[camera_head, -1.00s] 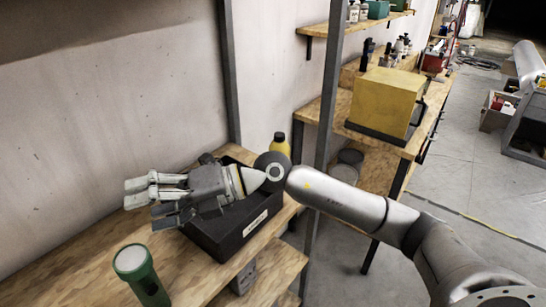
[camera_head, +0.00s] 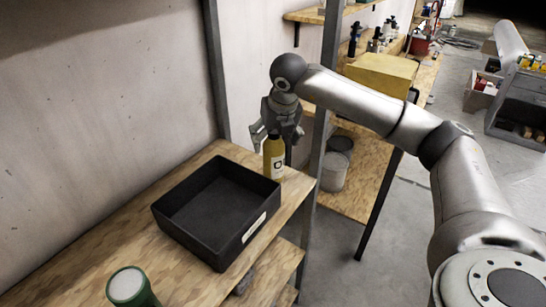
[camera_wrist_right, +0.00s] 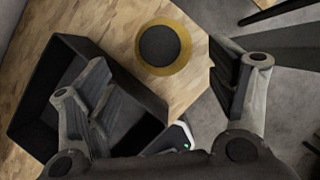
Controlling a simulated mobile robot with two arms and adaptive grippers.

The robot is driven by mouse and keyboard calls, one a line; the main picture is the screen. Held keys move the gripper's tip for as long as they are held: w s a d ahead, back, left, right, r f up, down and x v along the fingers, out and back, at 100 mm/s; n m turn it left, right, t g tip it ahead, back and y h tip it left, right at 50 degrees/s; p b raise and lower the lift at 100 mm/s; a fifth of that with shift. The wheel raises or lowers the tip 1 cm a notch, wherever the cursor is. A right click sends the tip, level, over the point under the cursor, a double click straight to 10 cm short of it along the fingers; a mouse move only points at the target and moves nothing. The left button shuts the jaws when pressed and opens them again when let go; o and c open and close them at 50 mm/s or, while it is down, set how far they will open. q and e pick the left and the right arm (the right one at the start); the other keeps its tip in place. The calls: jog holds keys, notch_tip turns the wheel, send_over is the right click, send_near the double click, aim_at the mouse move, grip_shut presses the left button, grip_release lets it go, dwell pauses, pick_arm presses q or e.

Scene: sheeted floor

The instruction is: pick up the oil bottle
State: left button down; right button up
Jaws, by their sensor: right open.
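The oil bottle (camera_head: 274,160) is yellow with a dark cap and a pale label. It stands upright on the wooden shelf, just beyond the black bin's far right corner. My right gripper (camera_head: 275,134) points down over the bottle's top, and its fingers are open. In the right wrist view the bottle (camera_wrist_right: 182,49) is seen from above as a dark cap with a yellow ring. It lies between the open fingers (camera_wrist_right: 165,85) and ahead of them. Whether any finger touches it cannot be told. My left gripper is not in view.
The empty black bin (camera_head: 169,226) sits beside the bottle. A grey metal post (camera_head: 313,150) rises close to the right of the bottle. Bare wood (camera_head: 72,262) lies left of the bin.

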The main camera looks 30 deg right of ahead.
aim_at(274, 150)
jog(key=shift+x, duration=0.85)
jog(key=p+x, duration=0.2)
jog(key=x, duration=0.1)
jog(key=p+x, duration=0.1)
jog(key=shift+d+f, duration=0.25)
jog(key=shift+d, duration=0.1)
jog(key=shift+w+f, duration=0.2)
jog(key=shift+f, duration=0.15)
jog(key=shift+c, duration=0.4)
jog(key=shift+r, duration=0.1)
jog(key=c, duration=1.3)
